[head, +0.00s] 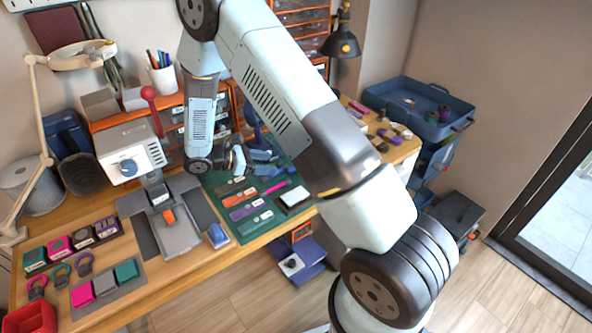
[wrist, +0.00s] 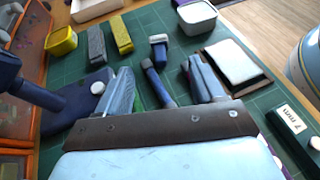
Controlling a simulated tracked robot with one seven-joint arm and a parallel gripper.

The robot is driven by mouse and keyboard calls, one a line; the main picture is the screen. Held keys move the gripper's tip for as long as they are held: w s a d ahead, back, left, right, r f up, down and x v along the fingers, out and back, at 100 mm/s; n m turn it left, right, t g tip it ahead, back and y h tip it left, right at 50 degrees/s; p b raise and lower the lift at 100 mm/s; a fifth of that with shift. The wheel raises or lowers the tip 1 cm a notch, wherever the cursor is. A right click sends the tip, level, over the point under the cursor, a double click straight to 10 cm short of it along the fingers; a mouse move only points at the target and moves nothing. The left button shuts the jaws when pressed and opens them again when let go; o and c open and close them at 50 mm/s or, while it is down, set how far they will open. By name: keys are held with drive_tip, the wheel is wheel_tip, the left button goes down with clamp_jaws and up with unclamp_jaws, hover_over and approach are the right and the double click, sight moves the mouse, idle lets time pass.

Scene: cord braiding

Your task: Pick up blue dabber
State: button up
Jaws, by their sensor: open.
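In the wrist view a small dark blue tool (wrist: 157,82) lies on the green mat between my open fingers and looks like the blue dabber. Just beyond it is a short blue piece with a white band (wrist: 160,48); I cannot tell whether the two are one thing. My gripper (wrist: 162,88) is open, one finger on each side of the dark tool, with nothing visibly clamped. In the head view my gripper (head: 262,163) is low over the back of the green mat (head: 226,191), and the dabber cannot be made out there.
A white pad (wrist: 232,60) lies right of my fingers, and a white tub (wrist: 197,16) is beyond. A dark blue block with a white knob (wrist: 72,107) is on the left. Yellow (wrist: 121,35) and grey (wrist: 96,42) bars lie farther back. A press (head: 180,232) stands left of the mat.

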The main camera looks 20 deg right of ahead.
sight(295, 169)
drive_tip(key=x, duration=1.1)
drive_tip(key=shift+w+d, duration=0.1)
drive_tip(key=shift+w, duration=0.1)
drive_tip(key=shift+c, duration=0.3)
drive_tip(key=c, duration=1.2)
drive_tip(key=shift+o, duration=0.2)
drive_tip(key=shift+r, duration=0.15)
